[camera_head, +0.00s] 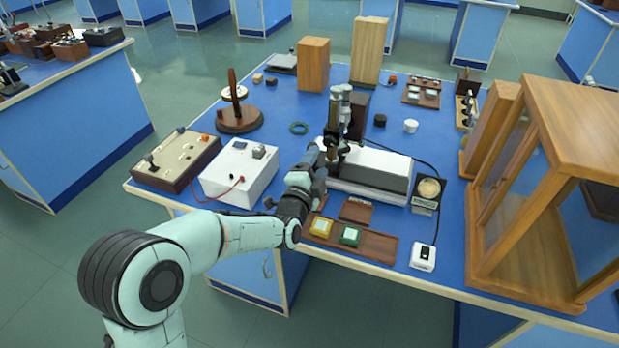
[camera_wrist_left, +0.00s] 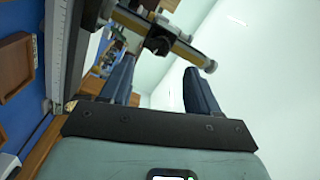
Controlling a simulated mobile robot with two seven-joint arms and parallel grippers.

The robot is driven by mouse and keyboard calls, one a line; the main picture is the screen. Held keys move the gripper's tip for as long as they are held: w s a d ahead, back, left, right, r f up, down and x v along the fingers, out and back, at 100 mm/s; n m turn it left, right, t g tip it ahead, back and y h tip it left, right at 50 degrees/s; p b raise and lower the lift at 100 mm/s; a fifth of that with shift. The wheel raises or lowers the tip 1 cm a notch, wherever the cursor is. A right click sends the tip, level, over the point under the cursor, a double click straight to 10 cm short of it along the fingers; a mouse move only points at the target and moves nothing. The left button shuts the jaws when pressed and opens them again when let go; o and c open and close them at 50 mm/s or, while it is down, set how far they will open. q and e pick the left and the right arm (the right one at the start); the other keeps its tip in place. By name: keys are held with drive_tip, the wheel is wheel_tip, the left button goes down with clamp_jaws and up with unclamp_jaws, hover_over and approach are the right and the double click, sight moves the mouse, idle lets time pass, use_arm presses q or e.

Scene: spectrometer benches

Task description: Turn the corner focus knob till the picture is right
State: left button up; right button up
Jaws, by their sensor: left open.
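An upright dark instrument with a grey eyepiece tube (camera_head: 341,100) stands on the blue bench, behind a long white-topped block (camera_head: 375,165). My left gripper (camera_head: 322,158) is in front of it, at the block's left end, and partly covers its base. In the left wrist view my open fingers (camera_wrist_left: 160,78) stand well apart with nothing seen between their tips. Beyond them is a brass and grey tube (camera_wrist_left: 185,50) with a dark knob (camera_wrist_left: 157,43). The knob appears apart from both fingers. I cannot tell whether it is the corner focus knob. No focus picture is visible.
A white meter box (camera_head: 238,172) stands left of my gripper. A wooden tray (camera_head: 375,245) with yellow and green blocks lies in front. A round-faced lamp or gauge (camera_head: 428,190) stands right. A large glazed wooden case (camera_head: 540,270) fills the bench's right end.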

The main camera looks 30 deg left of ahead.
use_arm(q)
drive_tip(key=v, duration=0.5)
drive_tip(key=shift+s, duration=0.1)
idle(0.4)
